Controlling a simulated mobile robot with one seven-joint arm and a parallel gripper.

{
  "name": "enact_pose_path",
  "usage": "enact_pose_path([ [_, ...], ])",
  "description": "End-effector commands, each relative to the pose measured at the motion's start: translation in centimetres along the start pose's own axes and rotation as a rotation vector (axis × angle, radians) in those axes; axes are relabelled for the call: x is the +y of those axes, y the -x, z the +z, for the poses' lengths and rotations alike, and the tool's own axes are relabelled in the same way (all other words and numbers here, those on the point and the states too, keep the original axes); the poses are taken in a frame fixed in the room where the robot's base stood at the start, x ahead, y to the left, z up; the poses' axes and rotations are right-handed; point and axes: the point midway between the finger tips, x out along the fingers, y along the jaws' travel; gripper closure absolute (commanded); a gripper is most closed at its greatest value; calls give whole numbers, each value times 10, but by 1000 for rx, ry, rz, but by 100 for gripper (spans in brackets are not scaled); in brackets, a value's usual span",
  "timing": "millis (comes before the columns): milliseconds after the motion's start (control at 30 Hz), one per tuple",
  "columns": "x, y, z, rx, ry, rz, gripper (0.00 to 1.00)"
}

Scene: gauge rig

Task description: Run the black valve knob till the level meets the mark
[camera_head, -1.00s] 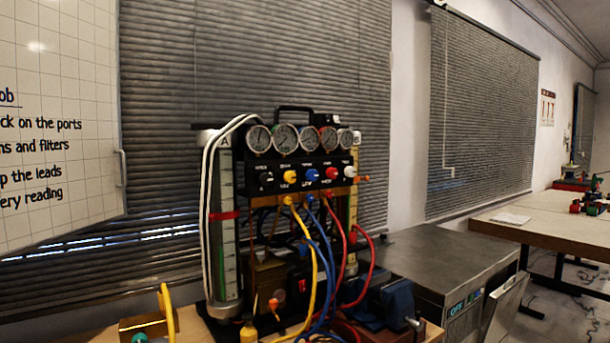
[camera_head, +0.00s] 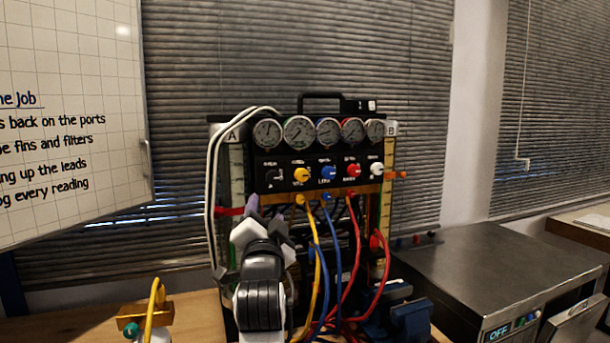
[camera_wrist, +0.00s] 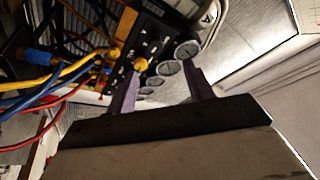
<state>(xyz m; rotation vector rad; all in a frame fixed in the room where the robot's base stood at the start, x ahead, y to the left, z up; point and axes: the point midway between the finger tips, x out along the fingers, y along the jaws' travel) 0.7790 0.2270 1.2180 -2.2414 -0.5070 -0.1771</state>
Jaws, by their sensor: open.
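The black valve knob (camera_head: 272,175) is at the left end of the knob row on the gauge panel in the head view. I cannot pick it out clearly in the wrist view. The sight tube A (camera_head: 237,178) stands at the rig's left side, with a red band (camera_head: 228,211) across it. The liquid level is too small to read, and my arm hides part of the lower tube. My gripper (camera_head: 266,210) is just below the black knob, apart from it. In the wrist view my gripper (camera_wrist: 161,88) shows two spread purple fingers with nothing held between them.
Yellow (camera_head: 302,175), blue (camera_head: 328,172), red (camera_head: 353,170) and white (camera_head: 377,169) knobs sit to the right of the black one. Several round gauges are above. Yellow, blue and red hoses hang in front below. A blue vise (camera_head: 411,318) stands at lower right.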

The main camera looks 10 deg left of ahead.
Motion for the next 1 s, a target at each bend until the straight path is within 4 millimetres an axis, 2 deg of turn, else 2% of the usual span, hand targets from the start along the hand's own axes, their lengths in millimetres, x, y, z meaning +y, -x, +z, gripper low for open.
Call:
enact_pose_path([
  [167,5,-9,-2,-7,-15,23,48],
  [267,5,-21,-3,-8,-15,25,48],
  [700,5,-110,-4,-6,-13,23,48],
  [800,6,-124,-3,-6,-13,22,48],
  [1000,7,-138,-1,-7,-14,21,48],
])
